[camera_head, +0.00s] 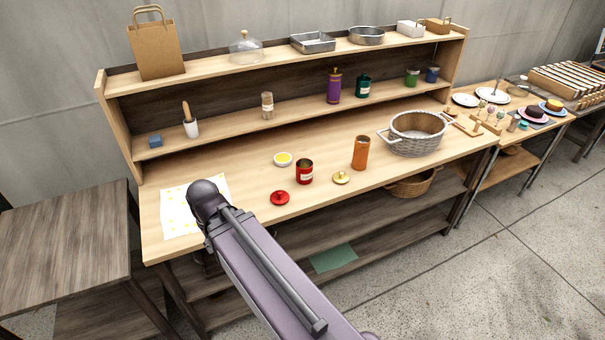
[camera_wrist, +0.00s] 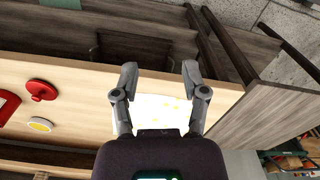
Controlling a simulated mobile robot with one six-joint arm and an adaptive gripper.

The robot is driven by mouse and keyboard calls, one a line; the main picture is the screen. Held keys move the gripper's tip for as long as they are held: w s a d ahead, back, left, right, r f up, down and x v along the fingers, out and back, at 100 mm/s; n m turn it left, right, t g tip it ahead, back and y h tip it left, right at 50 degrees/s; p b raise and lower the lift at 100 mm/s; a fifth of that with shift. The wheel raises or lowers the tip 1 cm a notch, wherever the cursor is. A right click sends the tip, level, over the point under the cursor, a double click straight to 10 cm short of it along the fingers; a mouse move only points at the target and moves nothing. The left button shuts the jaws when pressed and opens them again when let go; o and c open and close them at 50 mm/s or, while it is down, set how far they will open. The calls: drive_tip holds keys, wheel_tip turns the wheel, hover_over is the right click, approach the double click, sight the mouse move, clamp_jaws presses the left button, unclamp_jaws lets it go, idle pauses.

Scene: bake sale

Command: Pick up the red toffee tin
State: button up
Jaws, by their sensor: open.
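The red toffee tin (camera_head: 304,176) stands upright and open-topped on the wooden table (camera_head: 240,185), with a pale label on its front. Its red lid (camera_head: 280,198) lies apart from it, in front and to its left. In the wrist view part of the red tin (camera_wrist: 8,104) shows at the left edge, with the red lid (camera_wrist: 42,89) beside it. My gripper (camera_wrist: 160,74) is open and empty, over the table's edge near the paper sheet. In the head view my arm hides its fingers, and its end is left of the tin and lid.
A yellow-filled bowl (camera_head: 282,161) stands behind the tin. An orange canister (camera_head: 361,155), a gold lid (camera_head: 341,178) and a wicker basket (camera_head: 416,143) stand to its right. A patterned paper sheet (camera_head: 178,212) lies at the left. Shelves (camera_head: 225,123) run along the back.

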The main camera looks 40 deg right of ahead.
drive_tip(key=o, duration=0.6)
drive_tip(key=shift+w+d+f, duration=0.1)
drive_tip(key=shift+w+d, duration=0.05)
drive_tip(key=w+d+f+m+t+y+b, duration=0.1)
drive_tip(key=w+d+m+t+b, duration=0.1)
drive_tip(key=d+m, duration=0.4)
drive_tip(key=w+d+f+m+t+y+b, duration=0.1)
drive_tip(key=w+d+m+t+y+b, duration=0.1)
drive_tip(key=d, duration=0.5)
drive_tip(key=w+d+f+m+t+y+b, duration=0.1)
drive_tip(key=w+d+m+b, duration=0.2)
drive_tip(key=d+m, duration=0.4)
drive_tip(key=shift+w+f+m+t+y, duration=0.2)
drive_tip(key=shift+w+m, duration=0.25)
drive_tip(key=shift+m, duration=0.2)
drive_tip(key=shift+w+f+m+t+y, duration=0.1)
drive_tip(key=shift+w+m+t, duration=0.1)
drive_tip(key=shift+w+m, duration=0.35)
drive_tip(key=s+d+r+m+t+h+b, duration=0.1)
drive_tip(key=d+m+t+b, duration=0.2)
drive_tip(key=d+m, duration=0.5)
drive_tip(key=s+d+r+m+t+h+b, duration=0.1)
drive_tip(key=d+m, duration=0.7)
drive_tip(key=d, duration=0.9)
drive_tip(key=s+t+b, duration=0.1)
drive_tip(key=t+b, duration=0.1)
drive_tip(key=t, duration=0.1)
drive_tip(key=shift+s+d+r+t, duration=0.2)
drive_tip(key=shift+s+d+t, duration=0.1)
drive_tip(key=shift+d, duration=0.1)
